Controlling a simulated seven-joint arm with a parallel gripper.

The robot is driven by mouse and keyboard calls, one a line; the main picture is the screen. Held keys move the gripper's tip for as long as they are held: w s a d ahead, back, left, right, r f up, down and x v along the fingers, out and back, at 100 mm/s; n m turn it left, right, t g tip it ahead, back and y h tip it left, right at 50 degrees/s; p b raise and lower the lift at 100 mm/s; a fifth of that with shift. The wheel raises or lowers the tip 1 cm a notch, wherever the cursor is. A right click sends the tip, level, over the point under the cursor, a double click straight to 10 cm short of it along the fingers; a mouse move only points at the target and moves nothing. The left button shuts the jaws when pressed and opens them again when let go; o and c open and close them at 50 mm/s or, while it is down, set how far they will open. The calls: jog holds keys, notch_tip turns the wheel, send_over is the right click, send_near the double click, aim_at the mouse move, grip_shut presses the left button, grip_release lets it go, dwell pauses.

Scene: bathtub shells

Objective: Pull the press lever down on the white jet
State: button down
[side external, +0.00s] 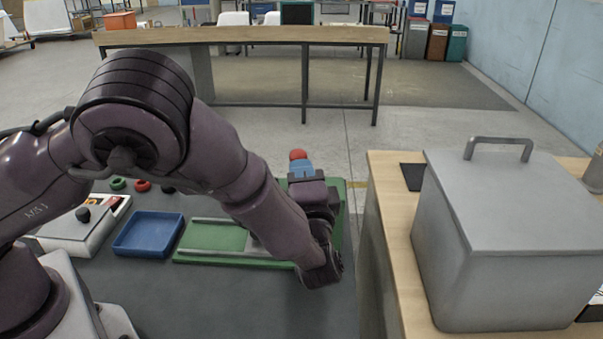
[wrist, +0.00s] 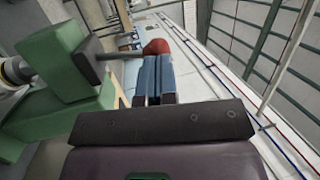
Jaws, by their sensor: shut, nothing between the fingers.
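The red ball-shaped knob (side external: 298,154) shows just past my fingertips in the side view. It also shows in the wrist view (wrist: 157,46), directly beyond the blue fingers. My gripper (side external: 300,167) has its two blue fingers together and empty, close to the knob; I cannot tell whether they touch it. The fingers also show shut in the wrist view (wrist: 155,60). A green press-like block (wrist: 58,62) with a dark grey part stands left of the fingers in the wrist view. My arm hides most of the press in the side view. I cannot make out a white jet.
A green base plate (side external: 212,236) with pale rails lies under my arm. A blue tray (side external: 148,233) and a white box (side external: 75,228) with a black knob stand to its left. A large grey lidded bin (side external: 505,250) stands on the wooden bench at right.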

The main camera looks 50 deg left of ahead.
jog(key=shift+w+a+r+g+h, duration=0.7)
jog(key=shift+r+h, duration=0.15)
jog(key=shift+h, duration=0.15)
jog(key=shift+w+a+r+m+g+h, duration=0.55)
jog(key=shift+w+a+g+h, duration=0.2)
jog(key=shift+h, duration=0.25)
jog(key=w+a+g+h, duration=0.2)
jog(key=h, duration=0.1)
jog(key=shift+w+a+r+g, duration=0.15)
jog(key=shift+r+g, duration=0.1)
jog(key=shift+w+a+m, duration=0.25)
jog(key=shift+w+a, duration=0.2)
jog(key=shift+w+a+f, duration=0.1)
jog(key=shift+a, duration=0.1)
jog(key=v, duration=1.4)
jog(key=shift+r, duration=0.6)
jog(key=shift+w, duration=0.1)
